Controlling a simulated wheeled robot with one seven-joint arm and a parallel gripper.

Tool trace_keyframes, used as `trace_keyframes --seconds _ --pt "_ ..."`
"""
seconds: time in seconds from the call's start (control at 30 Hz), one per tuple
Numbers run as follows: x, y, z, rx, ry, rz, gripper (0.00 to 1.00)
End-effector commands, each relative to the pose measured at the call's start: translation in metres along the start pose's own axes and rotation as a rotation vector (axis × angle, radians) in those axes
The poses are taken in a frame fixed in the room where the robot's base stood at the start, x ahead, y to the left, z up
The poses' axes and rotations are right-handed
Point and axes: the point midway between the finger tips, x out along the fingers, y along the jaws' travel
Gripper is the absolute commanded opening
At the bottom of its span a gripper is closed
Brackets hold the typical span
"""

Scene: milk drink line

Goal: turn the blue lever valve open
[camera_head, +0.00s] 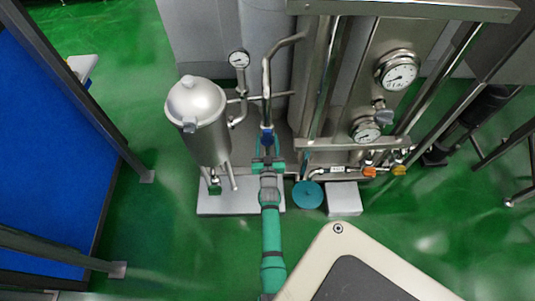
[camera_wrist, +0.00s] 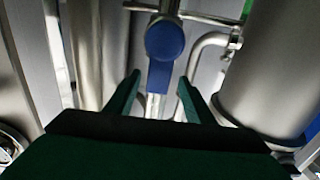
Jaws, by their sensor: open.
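The blue lever valve (camera_head: 267,137) sits on a vertical steel pipe in front of the tall equipment. In the wrist view its round blue hub (camera_wrist: 165,38) is at the upper middle, and its flat blue handle (camera_wrist: 158,80) points down. My gripper (camera_head: 267,150) is at the valve, reaching in from the front. In the wrist view my gripper (camera_wrist: 158,80) is open, with one green finger on each side of the handle. A gap shows on both sides, and no contact is visible. I cannot tell how deep the handle lies between the fingers.
A steel canister (camera_head: 197,115) stands close to the left of the valve. Pressure gauges (camera_head: 398,71) and a steel frame are on the right. Orange (camera_head: 369,172) and yellow (camera_head: 399,170) valve handles sit low at the right. Open green floor (camera_head: 165,245) lies in front.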

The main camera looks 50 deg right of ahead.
Motion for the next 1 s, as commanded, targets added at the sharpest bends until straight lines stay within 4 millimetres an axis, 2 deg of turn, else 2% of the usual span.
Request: trace_keyframes --seconds 0.73,1.0 --pt "-0.062 0.001 0.0 -0.004 -0.001 -0.002 0.48" --pt "-0.073 0.0 0.001 -0.001 -0.002 -0.001 0.48"
